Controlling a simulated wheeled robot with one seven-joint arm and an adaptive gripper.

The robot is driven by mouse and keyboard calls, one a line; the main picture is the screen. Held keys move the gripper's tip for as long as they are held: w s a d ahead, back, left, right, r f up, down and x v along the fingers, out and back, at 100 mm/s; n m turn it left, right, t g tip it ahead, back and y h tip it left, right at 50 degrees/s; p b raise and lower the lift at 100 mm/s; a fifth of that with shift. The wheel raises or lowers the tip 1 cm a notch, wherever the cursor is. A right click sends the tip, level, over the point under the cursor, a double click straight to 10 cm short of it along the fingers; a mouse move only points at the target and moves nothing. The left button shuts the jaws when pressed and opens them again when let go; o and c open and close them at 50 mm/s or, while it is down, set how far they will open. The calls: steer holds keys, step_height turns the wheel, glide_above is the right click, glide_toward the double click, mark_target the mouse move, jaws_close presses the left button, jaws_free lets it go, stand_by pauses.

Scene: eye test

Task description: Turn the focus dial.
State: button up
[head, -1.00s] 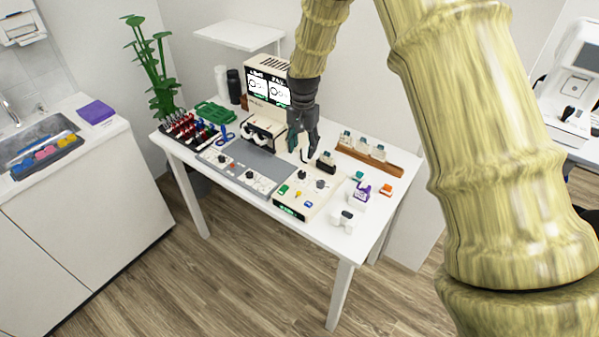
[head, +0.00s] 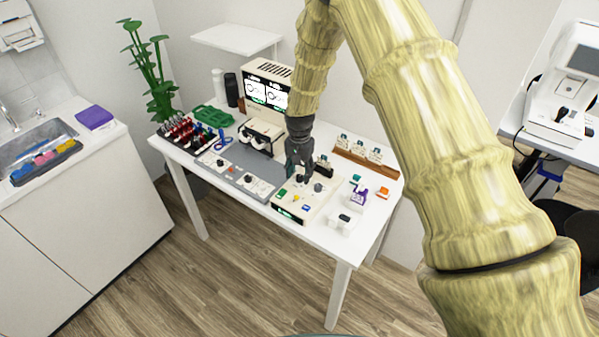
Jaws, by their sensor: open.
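A low cream control box (head: 290,211) stands at the front of the white table, with a green display on its front face. Its top carries a dark round knob (head: 318,187) and small green, yellow and blue controls. Labels are too small to read, so I cannot tell which control is the focus dial. My gripper (head: 300,178) is open and points down over the back part of the box, just left of and behind the dark knob. It hides part of the box top. I cannot tell whether the fingertips touch anything.
A grey panel with more dark knobs (head: 248,179) lies left of the box. A cream device with a screen (head: 266,92) stands behind. A wooden rack (head: 366,158) is at the back right. A purple-labelled bottle (head: 360,195) and a white block (head: 343,221) stand on the right.

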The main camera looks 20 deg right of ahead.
steer(key=shift+f, duration=0.65)
jaws_close()
steer(key=shift+n, duration=0.3)
steer(key=n+b, duration=0.1)
steer(key=n, duration=0.2)
steer(key=shift+f+b, duration=0.1)
steer(key=shift+b, duration=0.25)
steer(key=shift+n+b, duration=0.55)
steer(key=shift+n, duration=1.95)
